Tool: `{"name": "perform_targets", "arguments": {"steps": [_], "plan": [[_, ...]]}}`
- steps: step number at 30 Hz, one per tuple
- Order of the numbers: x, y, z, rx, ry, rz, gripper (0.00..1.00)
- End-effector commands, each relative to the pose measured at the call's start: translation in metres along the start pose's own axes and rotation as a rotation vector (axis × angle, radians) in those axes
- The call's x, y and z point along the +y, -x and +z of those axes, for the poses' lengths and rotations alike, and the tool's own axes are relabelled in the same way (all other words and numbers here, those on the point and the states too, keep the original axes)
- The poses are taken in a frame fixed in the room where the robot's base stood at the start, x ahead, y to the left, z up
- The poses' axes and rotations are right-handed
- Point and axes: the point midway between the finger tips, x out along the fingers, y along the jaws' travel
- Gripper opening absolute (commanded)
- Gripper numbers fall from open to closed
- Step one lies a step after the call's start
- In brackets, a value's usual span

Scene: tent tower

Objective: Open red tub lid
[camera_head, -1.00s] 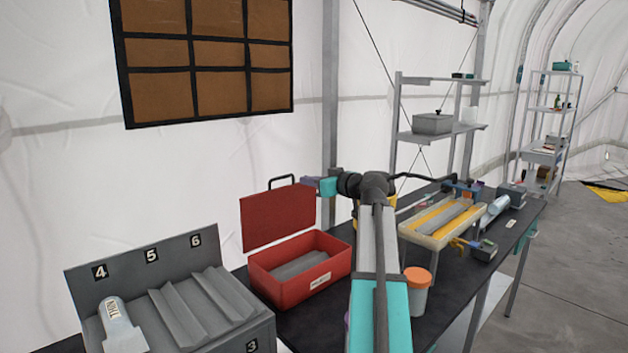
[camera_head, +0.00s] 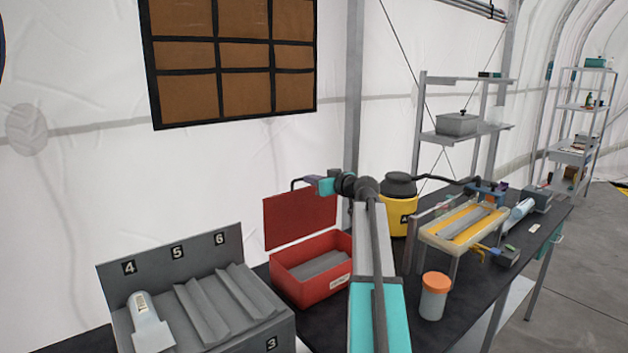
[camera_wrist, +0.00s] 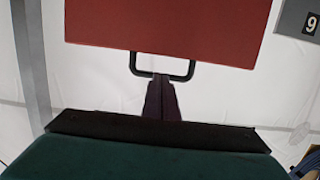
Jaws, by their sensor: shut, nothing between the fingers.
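The red tub (camera_head: 312,292) stands on the dark bench, with a grey ribbed insert inside and a white label on its front. Its red lid (camera_head: 300,222) is raised roughly upright at the tub's back, so the tub is open. The lid's black handle (camera_head: 298,181) is at its top edge. My gripper (camera_head: 313,184) is beside the handle. In the wrist view, the lid (camera_wrist: 165,28) and handle (camera_wrist: 163,77) are straight ahead. My gripper (camera_wrist: 161,84) is shut and empty, its tips at the handle's bar. I cannot tell whether they touch it.
A grey rack (camera_head: 205,310) with numbered slots and a white bottle stands left of the tub. An orange-capped jar (camera_head: 434,300), a yellow container (camera_head: 398,215) and a yellow-grey tray (camera_head: 463,228) stand to the right. A white tent wall is behind.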

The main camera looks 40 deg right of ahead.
Motion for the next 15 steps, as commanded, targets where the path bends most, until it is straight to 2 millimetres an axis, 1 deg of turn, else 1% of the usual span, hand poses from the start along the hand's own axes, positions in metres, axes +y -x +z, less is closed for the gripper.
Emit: {"name": "perform_targets", "arguments": {"steps": [8, 11, 15], "plan": [[0.0, -0.001, 0.0, -0.003, 0.0, -0.001, 0.0], [0.0, -0.005, -0.002, -0.016, 0.001, -0.002, 0.0], [0.0, -0.015, -0.006, -0.053, 0.002, -0.005, 0.0]]}}
